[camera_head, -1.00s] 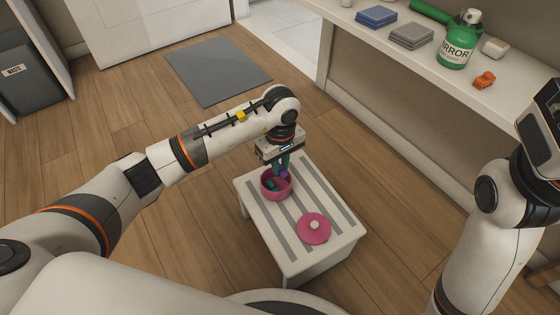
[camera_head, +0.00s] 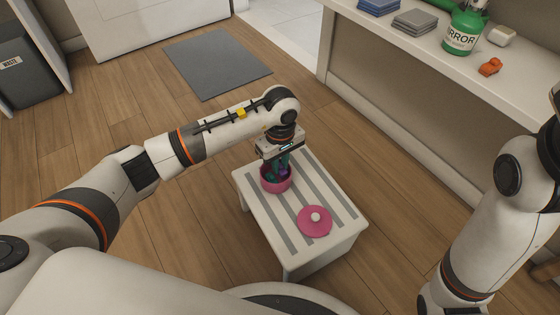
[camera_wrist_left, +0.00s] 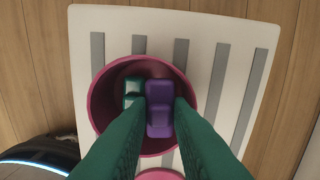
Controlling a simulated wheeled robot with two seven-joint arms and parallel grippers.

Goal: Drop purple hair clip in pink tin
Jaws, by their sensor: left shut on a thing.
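The pink tin (camera_head: 276,186) stands open on a small white stool with grey stripes. It also shows in the left wrist view (camera_wrist_left: 98,98). My left gripper (camera_head: 281,170) points down into the tin's mouth and is shut on the purple hair clip (camera_wrist_left: 159,108). The clip shows at the fingertips, over the inside of the tin. A green clip (camera_wrist_left: 133,90) lies in the tin beside it. Whether the purple clip touches the tin's floor, I cannot tell. The right arm shows at the right edge of the head view, but its gripper is out of the picture.
The pink lid (camera_head: 314,222) lies on the stool (camera_head: 262,222) in front of the tin. A counter at the upper right holds a green bottle (camera_head: 463,30), an orange item (camera_head: 490,67) and folded cloths (camera_head: 415,22). A grey mat (camera_head: 215,62) lies on the floor.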

